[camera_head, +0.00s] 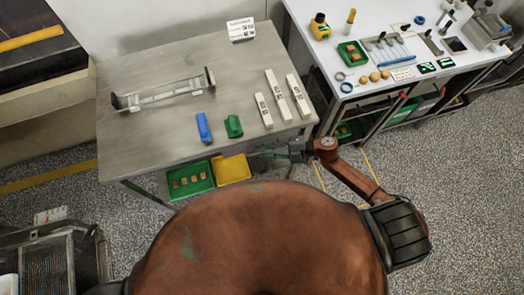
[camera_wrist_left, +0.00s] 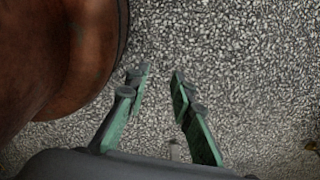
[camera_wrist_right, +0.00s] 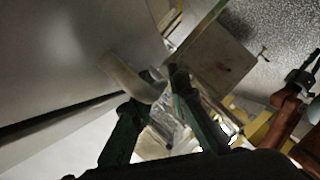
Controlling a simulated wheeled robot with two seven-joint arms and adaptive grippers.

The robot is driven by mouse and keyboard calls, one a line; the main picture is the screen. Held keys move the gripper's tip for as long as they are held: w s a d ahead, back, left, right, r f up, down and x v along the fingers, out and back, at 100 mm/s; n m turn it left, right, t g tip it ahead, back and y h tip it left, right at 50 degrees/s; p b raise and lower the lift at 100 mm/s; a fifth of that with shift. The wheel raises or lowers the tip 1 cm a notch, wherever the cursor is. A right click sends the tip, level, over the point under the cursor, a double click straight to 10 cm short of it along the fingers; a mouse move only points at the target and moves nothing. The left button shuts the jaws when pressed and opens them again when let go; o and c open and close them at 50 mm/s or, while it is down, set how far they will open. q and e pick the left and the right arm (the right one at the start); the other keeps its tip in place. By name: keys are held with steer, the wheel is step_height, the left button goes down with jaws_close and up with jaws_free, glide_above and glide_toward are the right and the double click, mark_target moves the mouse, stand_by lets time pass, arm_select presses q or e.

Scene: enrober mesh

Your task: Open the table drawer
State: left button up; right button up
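The steel-topped table (camera_head: 150,60) stands ahead in the head view. Its drawer front is hard to make out there, below the front edge. My right gripper (camera_head: 262,154) is at that edge, right of the yellow bin. In the right wrist view, a pale rounded bar (camera_wrist_right: 125,75), which looks like a handle, stands out from a smooth grey panel (camera_wrist_right: 60,45). The right gripper's fingers (camera_wrist_right: 164,72) are apart, with the bar's end at the left finger and partly hidden by it. I see no firm grip. My left gripper (camera_wrist_left: 159,78) is open and empty above the speckled floor.
A green bin (camera_head: 190,180) and a yellow bin (camera_head: 233,169) sit under the table's front edge. Blue (camera_head: 204,127) and green (camera_head: 233,126) items and white labelled blocks (camera_head: 277,97) stand on top. A white workbench (camera_head: 330,60) is at the right. Speckled floor is open at lower right.

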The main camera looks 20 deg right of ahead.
jaws_close()
stand_by(0.6)
